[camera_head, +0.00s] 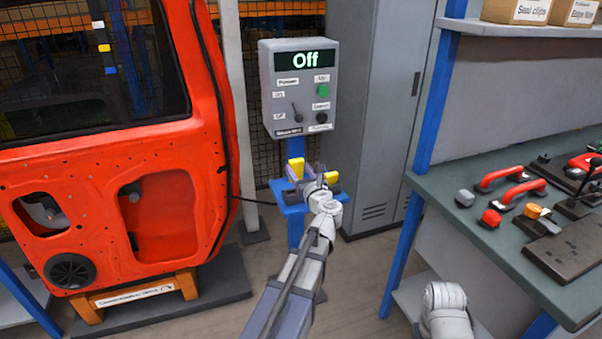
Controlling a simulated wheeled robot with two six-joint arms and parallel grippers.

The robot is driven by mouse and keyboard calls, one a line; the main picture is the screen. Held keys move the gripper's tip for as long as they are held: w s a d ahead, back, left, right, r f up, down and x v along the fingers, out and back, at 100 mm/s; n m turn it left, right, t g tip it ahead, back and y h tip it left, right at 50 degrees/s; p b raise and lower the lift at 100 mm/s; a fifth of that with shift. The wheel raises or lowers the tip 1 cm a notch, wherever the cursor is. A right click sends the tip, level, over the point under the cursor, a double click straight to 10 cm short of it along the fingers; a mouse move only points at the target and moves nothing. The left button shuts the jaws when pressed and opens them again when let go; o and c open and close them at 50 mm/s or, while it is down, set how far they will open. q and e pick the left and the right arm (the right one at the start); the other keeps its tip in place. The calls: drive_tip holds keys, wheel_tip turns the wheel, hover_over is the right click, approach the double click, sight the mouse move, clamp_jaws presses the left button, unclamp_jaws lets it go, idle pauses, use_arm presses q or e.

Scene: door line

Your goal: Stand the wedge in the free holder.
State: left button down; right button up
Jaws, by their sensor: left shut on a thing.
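A blue stand (293,212) below the control box carries small grey holders. Two yellow wedges show at its top, a left wedge (296,168) and a right wedge (331,178). My left gripper (312,181) is at the top of the stand, between and against the yellow pieces. It is shut on a yellow wedge; its fingers and wrist hide the grip, and I cannot tell which of the two it holds or whether that one sits in a holder. Of my right arm only a link shows at the bottom right; its gripper is out of view.
A grey control box (299,88) reading "Off" stands above the stand. An orange car door (110,180) on a wooden support is at left. A grey cabinet (383,110) stands behind. A green workbench (480,235) with red handles and tools is at right.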

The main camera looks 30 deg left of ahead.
sight(297, 174)
use_arm(q)
drive_tip(key=shift+w+a+f+b, duration=0.45)
drive_tip(key=shift+a+f+b, duration=0.05)
drive_tip(key=shift+f, duration=0.25)
drive_tip(key=shift+w+a+f+b, duration=0.1)
drive_tip(key=shift+a+f+b, duration=0.05)
drive_tip(key=shift+f+b, duration=1.05)
drive_tip(key=shift+f+b, duration=2.25)
drive_tip(key=shift+c, duration=0.7)
unclamp_jaws()
drive_tip(key=v, duration=0.8)
